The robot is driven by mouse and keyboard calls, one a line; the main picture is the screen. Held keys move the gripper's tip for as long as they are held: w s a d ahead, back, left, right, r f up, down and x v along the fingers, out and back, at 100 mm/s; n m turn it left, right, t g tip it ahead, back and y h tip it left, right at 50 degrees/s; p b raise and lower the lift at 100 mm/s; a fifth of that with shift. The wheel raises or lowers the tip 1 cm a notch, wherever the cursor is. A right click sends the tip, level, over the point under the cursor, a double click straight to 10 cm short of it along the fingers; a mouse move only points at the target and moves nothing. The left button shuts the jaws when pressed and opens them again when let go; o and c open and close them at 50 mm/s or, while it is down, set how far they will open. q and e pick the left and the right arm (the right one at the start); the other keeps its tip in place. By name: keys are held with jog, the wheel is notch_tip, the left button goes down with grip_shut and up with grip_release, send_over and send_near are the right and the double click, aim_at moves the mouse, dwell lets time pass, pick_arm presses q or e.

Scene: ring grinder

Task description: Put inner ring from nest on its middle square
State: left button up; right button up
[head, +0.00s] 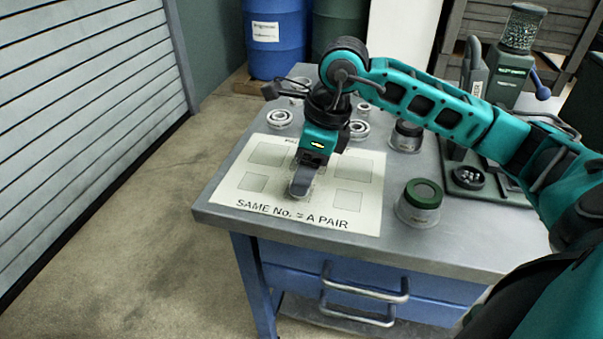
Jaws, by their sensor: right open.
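A cream mat (230,190) printed "SAME No. = A PAIR" lies on the grey workbench, with grey squares on its left and right. My right gripper (300,188) points down over the middle of the mat, open, and covers most of the middle squares. I cannot make out a ring between its fingers or under it. Metal rings stand behind the mat: one at the back left (278,118), one right of my wrist (358,129) and a smaller one (364,108) behind that. I cannot tell which is the inner ring or the nest. My left gripper is out of view.
A green-lidded jar (422,195) stands right of the mat, and a dark-lidded jar (407,135) behind it. A dark tray (490,190) with a small bowl (468,178) and a green grinder (510,72) are at the right. The bench's left edge is near the mat.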

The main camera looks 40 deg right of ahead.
pick_arm(q)
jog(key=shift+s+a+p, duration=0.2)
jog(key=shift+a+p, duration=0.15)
jog(key=shift+p, duration=0.1)
pick_arm(e)
jog(key=v, duration=1)
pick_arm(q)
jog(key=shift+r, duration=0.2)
